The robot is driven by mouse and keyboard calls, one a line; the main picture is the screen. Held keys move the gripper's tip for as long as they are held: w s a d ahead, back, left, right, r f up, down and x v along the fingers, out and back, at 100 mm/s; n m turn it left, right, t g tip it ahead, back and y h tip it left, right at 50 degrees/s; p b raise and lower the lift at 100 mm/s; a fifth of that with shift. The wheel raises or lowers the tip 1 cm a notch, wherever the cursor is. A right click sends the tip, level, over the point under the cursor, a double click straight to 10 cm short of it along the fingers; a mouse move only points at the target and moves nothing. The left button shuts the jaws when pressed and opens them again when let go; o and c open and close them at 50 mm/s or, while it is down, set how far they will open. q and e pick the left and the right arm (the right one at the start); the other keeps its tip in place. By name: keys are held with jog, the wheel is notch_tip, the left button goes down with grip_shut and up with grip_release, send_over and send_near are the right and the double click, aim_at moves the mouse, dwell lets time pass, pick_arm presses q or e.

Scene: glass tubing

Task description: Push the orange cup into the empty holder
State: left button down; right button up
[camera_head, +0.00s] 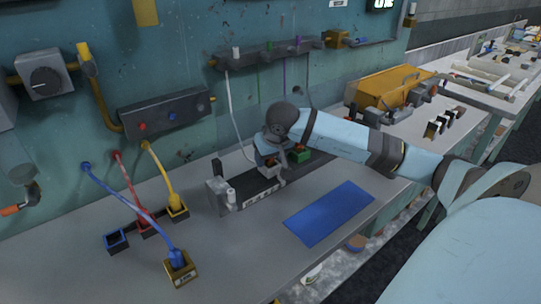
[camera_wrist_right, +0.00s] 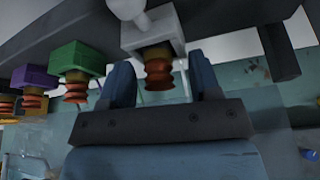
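My right gripper (camera_head: 268,160) is lowered at the dark rack (camera_head: 250,190) on the bench. In the right wrist view its two blue fingers (camera_wrist_right: 162,82) stand apart. A ribbed orange cup (camera_wrist_right: 158,70) shows between them, under a grey-white holder block (camera_wrist_right: 152,32), with a visible gap to each finger. Similar orange cups show under a green block (camera_wrist_right: 76,55) and a purple block (camera_wrist_right: 36,76) to the left. A square blue-rimmed holder (camera_head: 115,242) at the left of the bench looks empty. I cannot tell which holder the task means. My left gripper is not in view.
A blue mat (camera_head: 328,213) lies in front of the rack. Blue, red and yellow cables run from the wall to small holders; the blue one ends in a yellow block (camera_head: 180,268). An orange-yellow box (camera_head: 385,88) stands farther right. The bench's front edge runs beyond the mat.

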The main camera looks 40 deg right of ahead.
jog(key=shift+s+a+f, duration=0.15)
jog(key=shift+f, duration=0.3)
jog(key=shift+r+p, duration=0.6)
jog(key=d+v, duration=0.1)
jog(key=v, duration=1)
jog(key=shift+a+r, duration=0.3)
jog(key=shift+r, duration=0.2)
